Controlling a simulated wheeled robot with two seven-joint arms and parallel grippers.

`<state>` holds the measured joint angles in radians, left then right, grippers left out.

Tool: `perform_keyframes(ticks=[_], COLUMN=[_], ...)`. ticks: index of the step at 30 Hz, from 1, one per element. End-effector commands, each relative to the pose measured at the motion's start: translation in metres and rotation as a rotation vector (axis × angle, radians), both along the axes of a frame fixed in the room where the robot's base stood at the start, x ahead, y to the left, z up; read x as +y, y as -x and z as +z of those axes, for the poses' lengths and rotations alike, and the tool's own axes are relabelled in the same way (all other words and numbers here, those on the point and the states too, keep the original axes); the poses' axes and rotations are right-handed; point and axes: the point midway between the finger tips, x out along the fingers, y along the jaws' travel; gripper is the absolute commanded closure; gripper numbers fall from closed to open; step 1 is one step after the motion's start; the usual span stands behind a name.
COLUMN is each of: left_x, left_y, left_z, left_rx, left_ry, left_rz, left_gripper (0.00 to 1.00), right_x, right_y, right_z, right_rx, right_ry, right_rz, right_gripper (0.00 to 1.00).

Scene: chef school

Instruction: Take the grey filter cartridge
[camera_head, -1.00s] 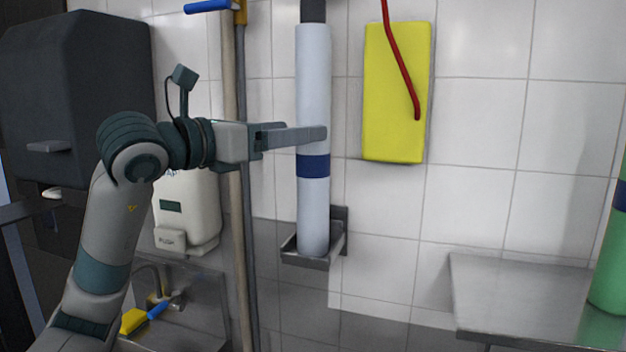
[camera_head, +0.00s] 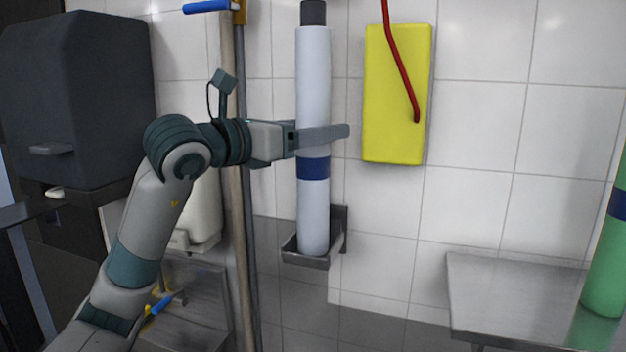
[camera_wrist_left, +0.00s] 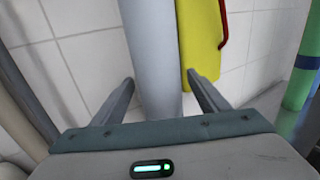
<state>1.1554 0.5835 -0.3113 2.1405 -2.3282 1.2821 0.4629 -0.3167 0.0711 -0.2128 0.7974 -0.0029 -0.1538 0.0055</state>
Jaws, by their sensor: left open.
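The grey filter cartridge (camera_head: 313,206) is a tall pale grey tube with a dark blue band and a dark top. It stands upright in a metal wall bracket (camera_head: 322,258). My left gripper (camera_head: 340,140) is open around the tube, just above the blue band. In the head view the near finger crosses in front of the tube. In the left wrist view the cartridge (camera_wrist_left: 156,60) lies between the two open fingers, with gaps on both sides. The far finger is mostly hidden in the head view. My right gripper is not in view.
A yellow board (camera_head: 396,95) with a red hose (camera_head: 400,65) hangs just right of the cartridge. Long poles (camera_head: 237,200) stand to its left. A steel table (camera_head: 500,300) with a green cylinder (camera_head: 606,260) is at the right. A dark dispenser (camera_head: 80,100) is at the left.

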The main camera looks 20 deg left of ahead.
Motion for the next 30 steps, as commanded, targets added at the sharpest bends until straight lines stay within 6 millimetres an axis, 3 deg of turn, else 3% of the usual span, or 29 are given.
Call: perform_keyframes(ticks=[9,18,30], left_x=[0.0001,0.0003,0.0006], left_y=[0.0003,0.0003,0.0009], left_z=[0.0001,0.0002,0.0035], left_rx=[0.0,0.0,-0.006], left_ry=[0.0,0.0,0.002], left_rz=[0.0,0.0,0.001], left_gripper=[0.32,1.0,1.0], right_x=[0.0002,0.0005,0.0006], right_y=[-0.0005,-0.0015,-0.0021], right_z=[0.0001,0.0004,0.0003], right_rx=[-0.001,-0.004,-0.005], right_ry=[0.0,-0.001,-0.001], right_rz=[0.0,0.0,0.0], right_gripper=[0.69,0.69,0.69])
